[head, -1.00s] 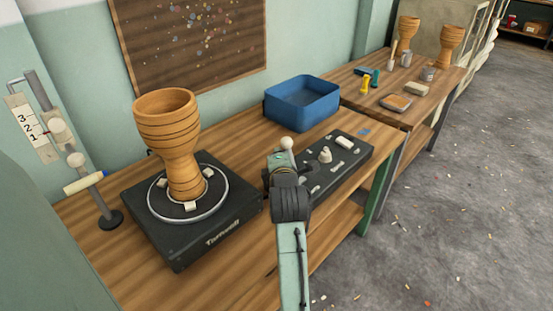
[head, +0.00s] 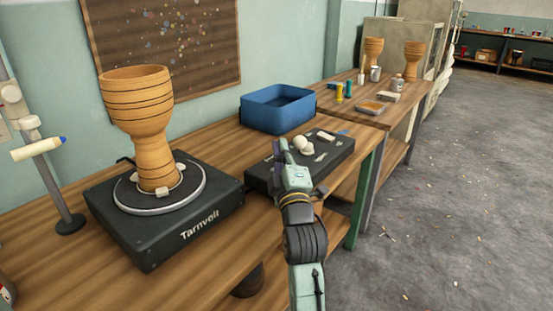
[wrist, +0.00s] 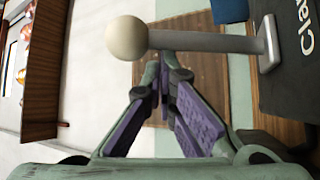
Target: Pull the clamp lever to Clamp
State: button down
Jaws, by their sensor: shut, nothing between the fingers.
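The clamp lever (wrist: 205,42) is a grey bar with a cream ball knob. It lies across the top of the wrist view, its foot on the dark panel by lettering that reads "Cla". Its ball (head: 299,143) also shows in the head view, just above my wrist. My gripper (wrist: 163,78) has its purple-padded fingers together and empty. The fingertips appear close to the lever bar, just below it in the wrist view; I cannot tell whether they touch. The dark control box (head: 340,151) is partly hidden by my arm.
A wooden goblet drum (head: 145,125) stands on the black turntable unit (head: 160,240) to the left. A blue bin (head: 278,118) sits behind the control box. A stand with a cream handle (head: 35,150) is at far left. Open floor lies to the right.

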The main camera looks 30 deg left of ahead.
jog(key=shift+d+f+b, duration=0.1)
jog(key=shift+d+b, duration=0.3)
jog(key=shift+d, duration=0.05)
jog(key=shift+d, duration=0.1)
dwell(0.4)
